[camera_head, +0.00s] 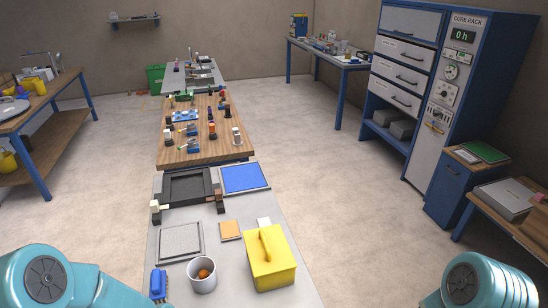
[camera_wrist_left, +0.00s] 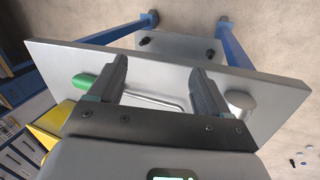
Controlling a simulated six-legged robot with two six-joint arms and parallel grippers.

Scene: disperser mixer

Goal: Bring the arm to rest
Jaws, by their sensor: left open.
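My left gripper (camera_wrist_left: 162,80) shows in the left wrist view, open, with its two dark fingers apart and nothing between the tips. Behind the fingers is a grey table top (camera_wrist_left: 185,73). On it lie a green-ended item (camera_wrist_left: 83,81) and a thin bent metal rod (camera_wrist_left: 150,99), partly hidden by the fingers. A silver rounded object (camera_wrist_left: 240,100) is right of the right finger. In the head view, only teal links of my arms show at the lower left and lower right; neither gripper is seen there.
A yellow box (camera_head: 272,270), a white cup (camera_head: 202,277) and a blue panel (camera_head: 245,178) are on the near bench. A wooden bench (camera_head: 185,152) with small items stands beyond. The blue cure rack (camera_head: 437,125) is at right. Open floor lies on both sides.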

